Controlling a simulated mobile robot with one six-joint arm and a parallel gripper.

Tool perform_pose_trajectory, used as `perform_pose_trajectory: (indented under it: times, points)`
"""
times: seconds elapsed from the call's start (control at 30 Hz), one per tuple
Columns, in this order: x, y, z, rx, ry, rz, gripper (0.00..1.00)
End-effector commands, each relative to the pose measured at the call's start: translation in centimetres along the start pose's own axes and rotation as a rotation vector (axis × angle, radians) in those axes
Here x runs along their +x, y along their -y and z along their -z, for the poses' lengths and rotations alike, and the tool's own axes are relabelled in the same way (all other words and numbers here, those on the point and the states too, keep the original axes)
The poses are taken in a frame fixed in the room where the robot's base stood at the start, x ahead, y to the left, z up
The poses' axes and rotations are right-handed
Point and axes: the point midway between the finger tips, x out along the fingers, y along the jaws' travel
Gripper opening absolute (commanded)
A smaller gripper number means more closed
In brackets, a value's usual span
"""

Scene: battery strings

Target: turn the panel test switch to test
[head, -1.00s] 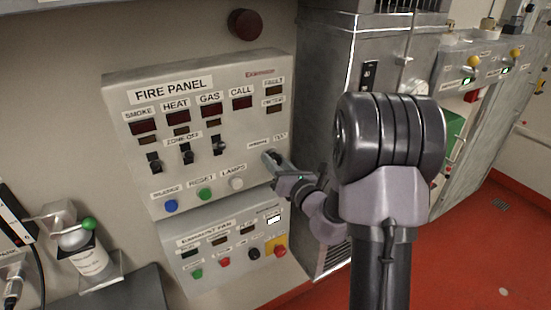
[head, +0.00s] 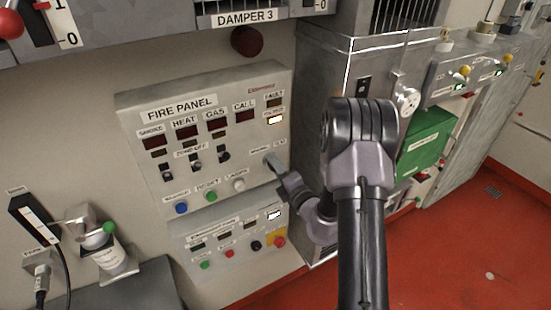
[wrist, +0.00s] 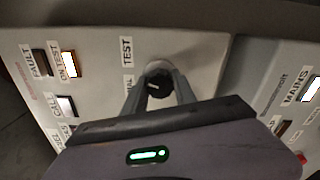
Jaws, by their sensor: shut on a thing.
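The grey fire panel (head: 225,90) is on the wall left of my arm in the head view. My gripper (head: 272,161) is at the panel's right side, beside the lamp buttons. In the wrist view my gripper (wrist: 158,80) is shut on the black test switch knob (wrist: 155,88), one finger on each side of it. The TEST label (wrist: 127,52) is next to the knob; another label beside it is partly hidden. The ON TEST lamp (wrist: 68,65) is lit, and it shows lit in the head view too (head: 275,119). The knob is hidden in the head view.
A lower panel (head: 183,243) with coloured buttons sits just below. A metal cabinet (head: 320,75) stands close on the right, behind my arm. A green-topped device (head: 109,228) is on the left. Red floor (head: 440,265) lies open at right.

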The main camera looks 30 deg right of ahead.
Motion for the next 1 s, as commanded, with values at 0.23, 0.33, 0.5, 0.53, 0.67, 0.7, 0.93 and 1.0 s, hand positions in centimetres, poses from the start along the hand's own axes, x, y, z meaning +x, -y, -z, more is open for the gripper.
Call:
perform_pose_trajectory:
  times: [0.23,0.33,0.5,0.53,0.67,0.7,0.93,1.0]
  points:
    - [-0.01,-0.34,-0.12,0.209,0.001,0.001,0.00]
    - [0.01,-0.30,-0.10,0.280,0.000,0.001,0.00]
    - [0.00,-0.22,-0.07,0.377,0.000,0.000,0.00]
    - [0.00,-0.20,-0.06,0.392,0.000,0.000,0.00]
    - [0.01,-0.15,-0.06,0.438,0.000,0.000,0.00]
    - [0.01,-0.13,-0.06,0.448,0.000,0.000,0.00]
    - [0.01,-0.03,-0.05,0.483,0.001,0.000,0.00]
    - [0.01,-0.01,-0.04,0.486,0.001,-0.001,0.00]
